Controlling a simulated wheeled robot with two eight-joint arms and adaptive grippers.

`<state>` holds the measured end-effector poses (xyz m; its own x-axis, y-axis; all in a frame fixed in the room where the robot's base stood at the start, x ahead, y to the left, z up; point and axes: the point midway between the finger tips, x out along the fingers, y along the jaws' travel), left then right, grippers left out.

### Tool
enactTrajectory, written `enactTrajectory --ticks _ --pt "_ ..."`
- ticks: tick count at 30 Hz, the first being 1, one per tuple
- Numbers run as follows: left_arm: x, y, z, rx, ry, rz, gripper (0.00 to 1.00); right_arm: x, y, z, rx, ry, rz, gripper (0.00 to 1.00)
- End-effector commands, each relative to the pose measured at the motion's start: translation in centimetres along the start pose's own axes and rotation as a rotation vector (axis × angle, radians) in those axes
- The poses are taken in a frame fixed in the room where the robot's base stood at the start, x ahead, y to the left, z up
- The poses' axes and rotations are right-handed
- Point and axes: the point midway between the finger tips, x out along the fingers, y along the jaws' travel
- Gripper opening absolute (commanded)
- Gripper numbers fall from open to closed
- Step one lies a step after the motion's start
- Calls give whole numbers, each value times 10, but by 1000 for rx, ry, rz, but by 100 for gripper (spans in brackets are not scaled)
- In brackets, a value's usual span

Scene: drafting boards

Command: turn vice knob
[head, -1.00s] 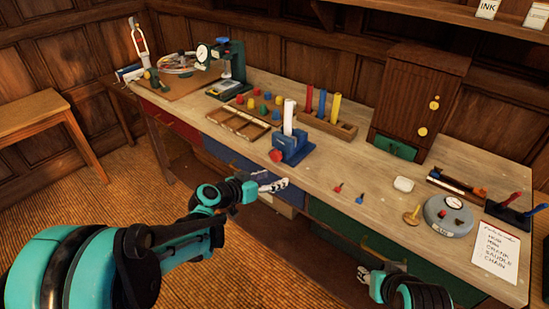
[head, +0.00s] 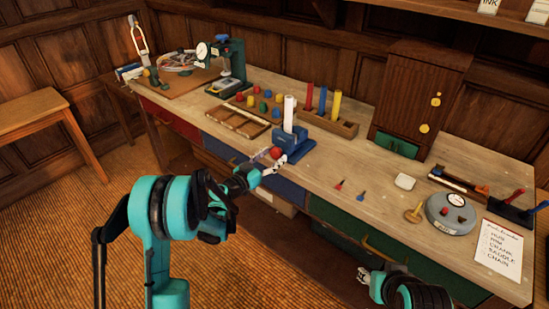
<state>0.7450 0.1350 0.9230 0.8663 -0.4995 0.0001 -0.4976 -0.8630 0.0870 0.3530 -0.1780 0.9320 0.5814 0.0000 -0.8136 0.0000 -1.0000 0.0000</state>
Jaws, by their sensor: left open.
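The blue vice (head: 293,140) stands on the bench near its front edge, with a white cylinder (head: 289,113) upright in it. Its red knob (head: 276,153) faces the front left. My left gripper (head: 267,162) is open right at the knob, with its fingers on the near side of it. I cannot tell whether the fingers touch the knob. My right gripper (head: 370,280) is low at the bottom, in front of the bench drawers and away from the vice; its fingers are small and partly hidden by its own arm.
A wooden tray (head: 236,122) lies left of the vice, and a rack with coloured cylinders (head: 329,121) stands behind it. Small screwdrivers (head: 340,184) and a grey round device (head: 451,213) lie to the right. The bench is clear just right of the vice.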

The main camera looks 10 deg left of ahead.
Motion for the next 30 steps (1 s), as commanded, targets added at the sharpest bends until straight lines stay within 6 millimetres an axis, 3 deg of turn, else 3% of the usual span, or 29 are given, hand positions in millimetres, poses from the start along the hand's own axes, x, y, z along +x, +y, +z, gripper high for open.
enactTrajectory --ticks 4,12,14,18,30 --pt "12 1 0 0 0 1 61 3 0 2 0 0 0 40" --pt "14 0 -1 0 0 0 61 3 0 2 0 0 0 40" --pt "14 0 -1 0 0 0 48 3 0 2 0 0 0 40" --pt "13 0 -1 0 0 0 11 3 0 2 0 0 0 40" --pt "13 0 -1 -47 0 0 10 3 0 2 0 0 0 40"
